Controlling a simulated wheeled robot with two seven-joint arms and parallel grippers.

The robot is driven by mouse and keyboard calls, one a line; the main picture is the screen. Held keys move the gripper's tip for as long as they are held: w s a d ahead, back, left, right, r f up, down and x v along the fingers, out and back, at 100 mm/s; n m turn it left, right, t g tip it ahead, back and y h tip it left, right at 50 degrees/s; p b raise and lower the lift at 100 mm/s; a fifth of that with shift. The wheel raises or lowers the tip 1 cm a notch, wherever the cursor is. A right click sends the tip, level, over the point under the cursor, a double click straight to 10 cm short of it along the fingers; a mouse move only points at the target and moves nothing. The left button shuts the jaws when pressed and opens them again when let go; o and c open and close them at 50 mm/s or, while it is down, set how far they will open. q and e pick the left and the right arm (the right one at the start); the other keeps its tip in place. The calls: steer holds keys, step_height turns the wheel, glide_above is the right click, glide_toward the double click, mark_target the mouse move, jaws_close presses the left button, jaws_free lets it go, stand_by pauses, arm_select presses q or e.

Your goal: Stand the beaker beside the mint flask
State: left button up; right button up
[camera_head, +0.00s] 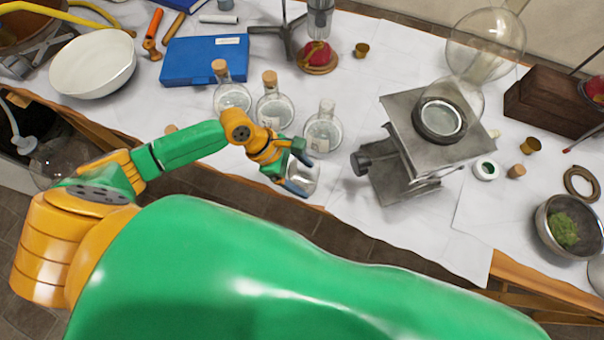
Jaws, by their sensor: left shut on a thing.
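My left gripper (299,170) is shut on a clear glass vessel, which looks like the beaker (308,172), near the table's front edge. The fingers hide part of it, and I cannot tell if it touches the table. Several small round glass flasks stand behind it: a corked one (232,97) at left, a corked one (273,111) in the middle, and one with a pale stopper (322,133) at right, closest to my gripper. I cannot tell from colour which is the mint flask. My right gripper is not in view.
A metal stand with a round lens-like top (440,120) is right of the flasks. A blue case (203,62) and white bowl (93,64) are at the back left. A metal bowl of green matter (562,229) is far right. White cloth between flasks and stand is clear.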

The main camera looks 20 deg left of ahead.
arm_select(q)
steer(key=o, duration=1.3)
steer(key=p+v, duration=0.1)
steer(key=v, duration=1.1)
